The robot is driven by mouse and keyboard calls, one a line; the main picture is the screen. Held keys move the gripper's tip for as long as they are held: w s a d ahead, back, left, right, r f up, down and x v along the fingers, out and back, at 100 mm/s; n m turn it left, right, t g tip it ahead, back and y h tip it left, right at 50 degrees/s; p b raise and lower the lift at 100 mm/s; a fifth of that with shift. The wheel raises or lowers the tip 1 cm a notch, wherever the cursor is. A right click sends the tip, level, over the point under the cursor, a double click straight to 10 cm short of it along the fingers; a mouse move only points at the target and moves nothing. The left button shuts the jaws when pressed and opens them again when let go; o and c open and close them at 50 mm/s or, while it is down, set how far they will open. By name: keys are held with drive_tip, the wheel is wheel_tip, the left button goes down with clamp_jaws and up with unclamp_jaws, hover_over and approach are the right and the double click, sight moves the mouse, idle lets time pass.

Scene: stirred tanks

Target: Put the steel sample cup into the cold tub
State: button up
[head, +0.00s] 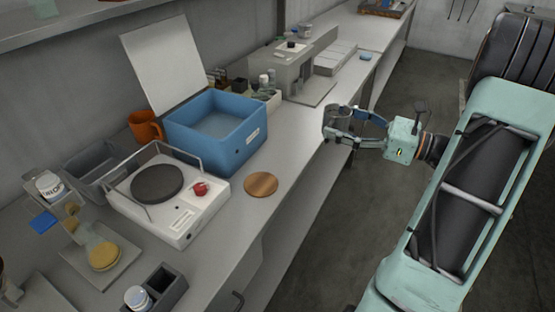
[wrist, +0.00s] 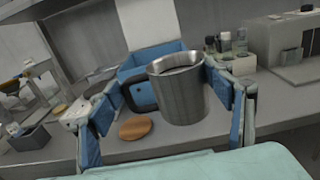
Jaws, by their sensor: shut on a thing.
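The steel sample cup (wrist: 180,93) is held upright between the blue finger pads of my gripper (wrist: 165,100) in the wrist view. Its dark handle points left and its top is open. In the head view my gripper (head: 345,126) is shut on the cup (head: 329,118) beyond the bench's front edge, to the right of the tub. The cold tub (head: 218,130) is a blue box on the bench with its white lid (head: 165,55) standing open behind it. It also shows behind the cup in the wrist view (wrist: 140,92).
A round wooden disc (head: 261,185) lies in front of the tub. A white hotplate device (head: 170,195) with a wire guard stands left of it. An orange mug (head: 145,126) is behind. A grey machine (head: 296,75) and small bottles stand farther right.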

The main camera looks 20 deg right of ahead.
drive_tip(key=shift+w+d, duration=0.1)
drive_tip(key=shift+d, duration=0.05)
drive_tip(key=w+a+f, duration=0.2)
drive_tip(key=w+f, duration=0.1)
drive_tip(key=w+a+f+b, duration=0.1)
drive_tip(key=w+a+f, duration=0.1)
drive_tip(key=w+a, duration=0.1)
drive_tip(key=w+a+f, duration=0.3)
drive_tip(key=w, duration=0.1)
drive_tip(key=shift+f+b, duration=0.3)
drive_tip(key=shift+b, duration=0.1)
drive_tip(key=shift+w+a+f, duration=0.1)
drive_tip(key=shift+w+f, duration=0.15)
drive_tip(key=shift+f, duration=0.15)
drive_tip(key=shift+w+a+f+b, duration=0.15)
drive_tip(key=shift+f+b, duration=0.15)
drive_tip(key=shift+f, duration=1.4)
drive_tip(key=shift+f, duration=0.1)
drive_tip(key=o, duration=1.3)
